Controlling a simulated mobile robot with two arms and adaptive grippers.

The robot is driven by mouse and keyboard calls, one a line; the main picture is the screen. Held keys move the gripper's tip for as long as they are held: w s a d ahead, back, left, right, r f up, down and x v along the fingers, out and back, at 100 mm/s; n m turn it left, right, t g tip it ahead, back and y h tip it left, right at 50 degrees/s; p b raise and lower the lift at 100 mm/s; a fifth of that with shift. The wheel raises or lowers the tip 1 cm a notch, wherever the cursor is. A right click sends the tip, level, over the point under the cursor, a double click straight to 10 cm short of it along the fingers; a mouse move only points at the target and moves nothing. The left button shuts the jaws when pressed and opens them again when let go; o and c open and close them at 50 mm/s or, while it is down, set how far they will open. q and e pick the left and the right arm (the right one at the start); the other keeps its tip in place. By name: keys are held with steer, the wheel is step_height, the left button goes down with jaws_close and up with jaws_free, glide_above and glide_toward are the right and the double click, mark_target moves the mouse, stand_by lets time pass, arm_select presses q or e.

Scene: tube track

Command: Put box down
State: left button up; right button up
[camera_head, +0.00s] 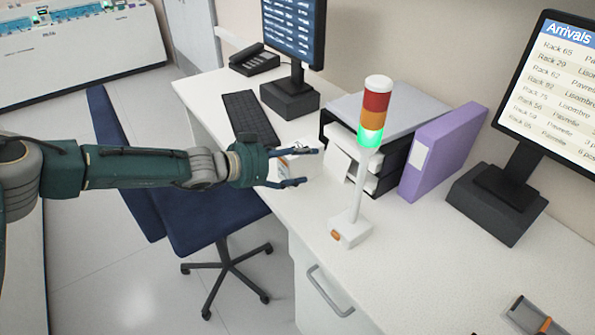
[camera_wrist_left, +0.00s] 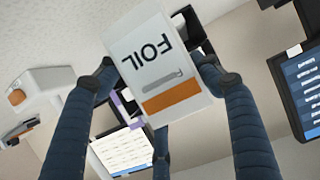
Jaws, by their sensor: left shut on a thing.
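A small white box (camera_wrist_left: 140,55) marked "FOIL" with an orange band is held between the fingers of my left gripper (camera_head: 308,167). In the head view the box (camera_head: 286,172) is partly hidden by the fingers. In the left wrist view the dark fingers of the gripper (camera_wrist_left: 158,78) press its two sides, and a third finger shows below it. The box is near the front edge of the white desk (camera_head: 400,260), in front of the paper trays; its height above the desk is hard to tell. My right gripper is not in view.
A signal lamp (camera_head: 370,130), lit green, stands right of the gripper. Behind are black paper trays (camera_head: 385,165), a purple binder (camera_head: 440,150), a keyboard (camera_head: 248,117) and monitors. A blue chair (camera_head: 190,215) is below the arm.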

mark_target(297, 173)
arm_select(q)
step_height(297, 173, down, 3)
steer(key=shift+f, duration=0.45)
steer(key=o, duration=1.2)
steer(key=shift+b+v, duration=0.4)
steer(key=shift+v, duration=5.65)
